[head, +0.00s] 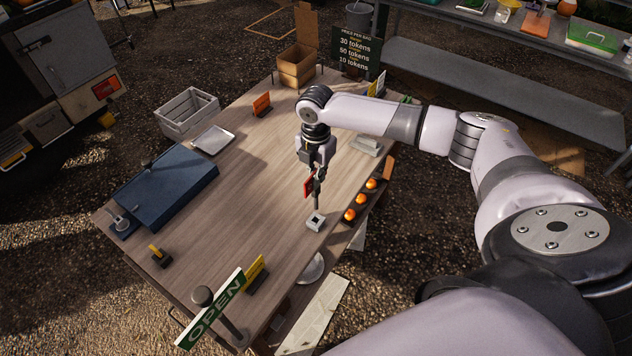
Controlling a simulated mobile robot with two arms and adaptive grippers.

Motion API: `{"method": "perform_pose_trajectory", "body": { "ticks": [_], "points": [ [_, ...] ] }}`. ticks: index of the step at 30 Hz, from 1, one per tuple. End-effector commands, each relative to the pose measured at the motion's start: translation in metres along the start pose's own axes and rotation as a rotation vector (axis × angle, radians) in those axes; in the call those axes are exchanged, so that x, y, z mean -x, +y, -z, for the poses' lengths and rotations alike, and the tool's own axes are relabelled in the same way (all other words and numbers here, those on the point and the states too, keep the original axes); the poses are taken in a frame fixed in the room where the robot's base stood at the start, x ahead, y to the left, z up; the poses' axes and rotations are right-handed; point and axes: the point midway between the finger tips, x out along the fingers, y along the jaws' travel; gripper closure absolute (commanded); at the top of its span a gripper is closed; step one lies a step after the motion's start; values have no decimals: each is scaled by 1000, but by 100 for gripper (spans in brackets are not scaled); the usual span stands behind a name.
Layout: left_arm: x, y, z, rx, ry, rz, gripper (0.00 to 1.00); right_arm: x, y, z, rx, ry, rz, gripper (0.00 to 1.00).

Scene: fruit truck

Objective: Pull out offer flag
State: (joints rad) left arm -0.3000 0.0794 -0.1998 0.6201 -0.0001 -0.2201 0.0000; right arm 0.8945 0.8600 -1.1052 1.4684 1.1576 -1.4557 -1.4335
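A small red flag (309,186) on a thin grey pole stands upright over the wooden table, right of its middle. My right gripper (318,172) points down and appears shut on the upper part of the flag's pole. Below it sits a small grey square base (316,222) with a dark hole in its top. The pole's lower end is at or just above this hole; I cannot tell whether it is still inside. My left gripper is not in view.
Oranges (360,199) sit in a dark holder along the table's right edge. A blue case (165,188), white tray (212,140) and orange card (262,104) stand left and back. An OPEN sign (210,311) stands in front. The table's middle (245,190) is clear.

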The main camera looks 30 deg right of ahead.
Motion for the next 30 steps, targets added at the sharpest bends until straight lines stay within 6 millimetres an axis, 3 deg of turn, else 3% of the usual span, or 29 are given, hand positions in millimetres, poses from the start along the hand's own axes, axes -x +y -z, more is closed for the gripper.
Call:
{"method": "perform_pose_trajectory", "body": {
  "ticks": [19,30],
  "points": [
    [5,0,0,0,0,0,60,33,0,-1,-1,0,-1,100],
    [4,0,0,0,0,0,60,34,0,0,-3,0,0,100]
  ]
}}
